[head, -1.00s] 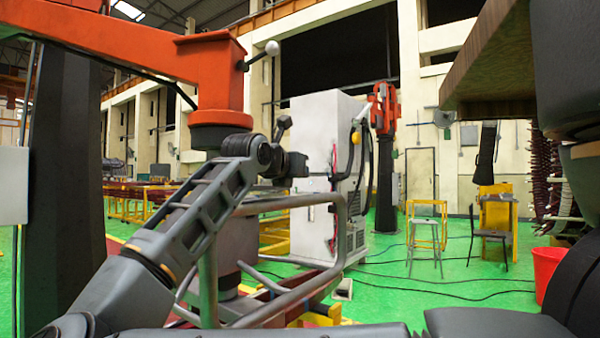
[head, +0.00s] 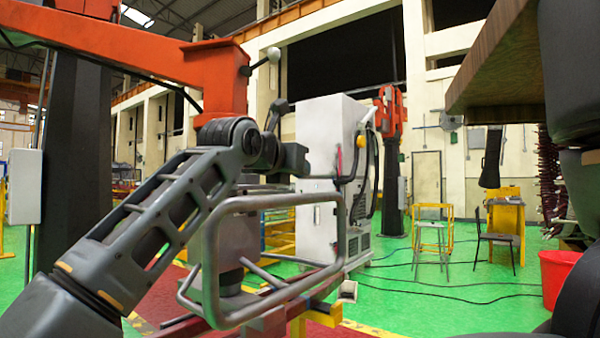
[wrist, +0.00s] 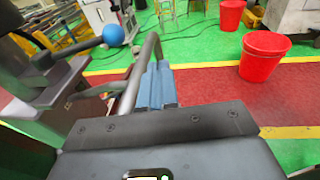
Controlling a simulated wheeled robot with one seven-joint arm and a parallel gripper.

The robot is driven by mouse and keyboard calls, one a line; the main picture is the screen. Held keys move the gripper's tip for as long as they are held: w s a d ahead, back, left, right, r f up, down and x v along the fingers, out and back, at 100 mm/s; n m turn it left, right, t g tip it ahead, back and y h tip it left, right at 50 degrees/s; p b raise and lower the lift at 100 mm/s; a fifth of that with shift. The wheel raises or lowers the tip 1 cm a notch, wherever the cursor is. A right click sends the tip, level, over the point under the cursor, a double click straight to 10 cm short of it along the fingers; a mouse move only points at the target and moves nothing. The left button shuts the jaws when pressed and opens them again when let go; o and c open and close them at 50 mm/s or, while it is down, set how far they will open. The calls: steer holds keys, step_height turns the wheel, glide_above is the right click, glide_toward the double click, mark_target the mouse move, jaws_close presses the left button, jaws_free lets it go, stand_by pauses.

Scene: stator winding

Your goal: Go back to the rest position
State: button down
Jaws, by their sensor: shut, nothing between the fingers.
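My gripper (wrist: 157,75) shows in the wrist view as two blue-grey fingers beyond a dark plate. The fingers are together with nothing between them. A grey tubular handle (wrist: 148,48) runs close beside the fingers on the left; I cannot tell whether they touch. In the head view my gripper cannot be made out. The handle frame (head: 208,255) stands at the centre there, below a grey jointed arm (head: 165,205) and an orange boom (head: 130,50).
A white cabinet (head: 318,165) stands behind the handle. A wooden slab (head: 500,75) overhangs at the upper right. A red bucket (head: 562,278) is on the right; red buckets also show in the wrist view (wrist: 263,57). Cables cross the open green floor (head: 420,275).

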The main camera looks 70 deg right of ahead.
steer(key=shift+s+a+r, duration=0.1)
steer(key=shift+s+a, duration=0.2)
steer(key=shift+a, duration=0.5)
